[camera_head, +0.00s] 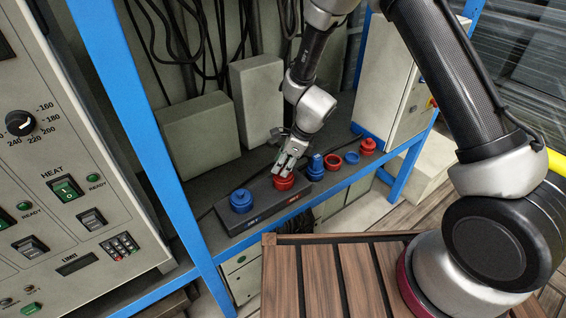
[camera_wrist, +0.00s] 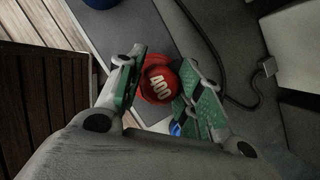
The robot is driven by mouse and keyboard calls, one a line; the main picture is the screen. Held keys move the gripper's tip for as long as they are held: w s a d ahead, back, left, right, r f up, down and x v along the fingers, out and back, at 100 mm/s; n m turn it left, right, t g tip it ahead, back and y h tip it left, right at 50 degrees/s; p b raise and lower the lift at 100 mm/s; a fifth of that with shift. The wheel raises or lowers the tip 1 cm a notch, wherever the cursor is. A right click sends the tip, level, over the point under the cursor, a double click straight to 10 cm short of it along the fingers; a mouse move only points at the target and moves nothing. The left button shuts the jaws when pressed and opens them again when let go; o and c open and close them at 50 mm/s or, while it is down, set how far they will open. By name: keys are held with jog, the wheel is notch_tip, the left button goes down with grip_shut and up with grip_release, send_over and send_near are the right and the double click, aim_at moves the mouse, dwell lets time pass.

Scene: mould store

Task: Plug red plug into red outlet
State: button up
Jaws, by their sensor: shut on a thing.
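My gripper (camera_head: 287,163) is shut on the red plug (camera_head: 284,181). In the wrist view, the red plug (camera_wrist: 159,84) shows a round top marked "400" between the green-padded fingers of my gripper (camera_wrist: 162,82). The plug is at the right part of a dark grey outlet block (camera_head: 265,208), above an orange-red label. The red outlet lies beneath it and is mostly hidden; I cannot tell how deep the plug sits. A blue round fitting (camera_head: 241,201) is on the left part of the block.
Right of the block on the shelf stand a blue fitting (camera_head: 315,167), a red ring (camera_head: 333,162) and a red fitting (camera_head: 367,147). Grey boxes (camera_head: 198,134) and hanging black cables are behind. A blue frame post (camera_head: 140,130) and a control panel (camera_head: 65,190) are at left.

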jog(key=o, duration=1.2)
jog(key=shift+o, duration=0.2)
jog(key=o, duration=0.3)
jog(key=shift+o, duration=0.2)
jog(key=shift+r, duration=3.75)
